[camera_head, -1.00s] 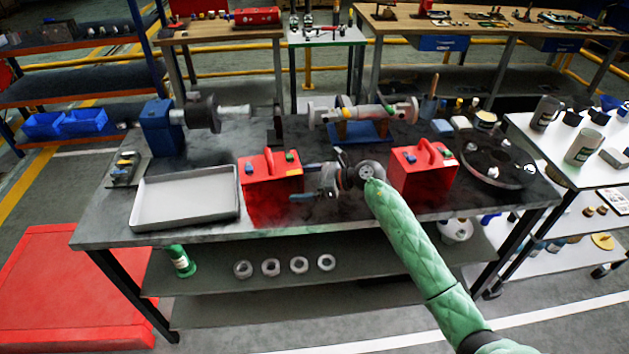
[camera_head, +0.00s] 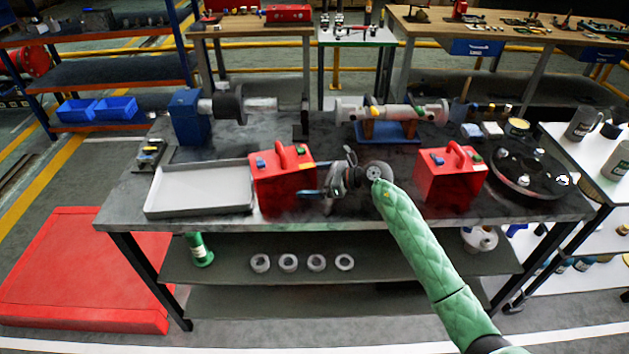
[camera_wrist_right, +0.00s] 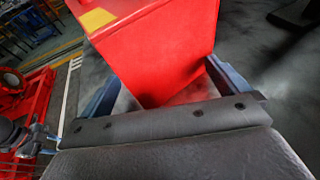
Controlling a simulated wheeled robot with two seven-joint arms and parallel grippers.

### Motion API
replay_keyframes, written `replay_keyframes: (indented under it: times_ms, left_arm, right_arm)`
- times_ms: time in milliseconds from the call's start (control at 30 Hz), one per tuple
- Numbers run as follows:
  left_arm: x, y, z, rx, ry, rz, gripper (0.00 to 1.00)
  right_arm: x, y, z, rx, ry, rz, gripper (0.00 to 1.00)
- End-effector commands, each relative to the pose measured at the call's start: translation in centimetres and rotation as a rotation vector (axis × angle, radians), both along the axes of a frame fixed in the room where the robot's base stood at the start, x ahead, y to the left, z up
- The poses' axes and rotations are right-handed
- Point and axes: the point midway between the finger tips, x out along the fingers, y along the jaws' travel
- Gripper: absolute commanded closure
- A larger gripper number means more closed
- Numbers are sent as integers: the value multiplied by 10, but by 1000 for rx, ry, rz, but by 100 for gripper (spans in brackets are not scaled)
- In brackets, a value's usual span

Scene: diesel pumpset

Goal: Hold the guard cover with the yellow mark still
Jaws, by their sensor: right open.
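The red guard cover with the yellow mark (camera_head: 280,184) stands upright on the grey bench, left of my right gripper. It has a handle on top, and its yellow mark (camera_head: 307,166) is near the top right edge. My right gripper (camera_head: 316,188) is at the cover's right side. In the right wrist view the same red cover (camera_wrist_right: 165,50) reaches between the two blue fingers of the open gripper (camera_wrist_right: 165,88). I cannot tell whether either finger touches it. A second red cover (camera_head: 447,182) stands to the right of my wrist. My left gripper is not in view.
A grey tray (camera_head: 200,190) lies left of the marked cover. A pump shaft assembly (camera_head: 390,115) lies behind. A round black tray (camera_head: 530,170) is at the right end. Several metal rings (camera_head: 288,262) lie on the lower shelf.

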Motion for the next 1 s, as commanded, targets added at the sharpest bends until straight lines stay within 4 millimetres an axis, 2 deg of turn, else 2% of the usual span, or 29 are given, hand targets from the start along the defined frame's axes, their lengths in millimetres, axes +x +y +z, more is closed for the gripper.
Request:
replay_keyframes:
  times_ms: [233,733,1000]
  left_arm:
    - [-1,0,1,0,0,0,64]
    - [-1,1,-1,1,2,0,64]
    - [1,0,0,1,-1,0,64]
  right_arm:
    - [0,1,0,0,0,1,2]
    - [0,0,0,0,0,1,100]
    - [0,0,0,1,0,0,100]
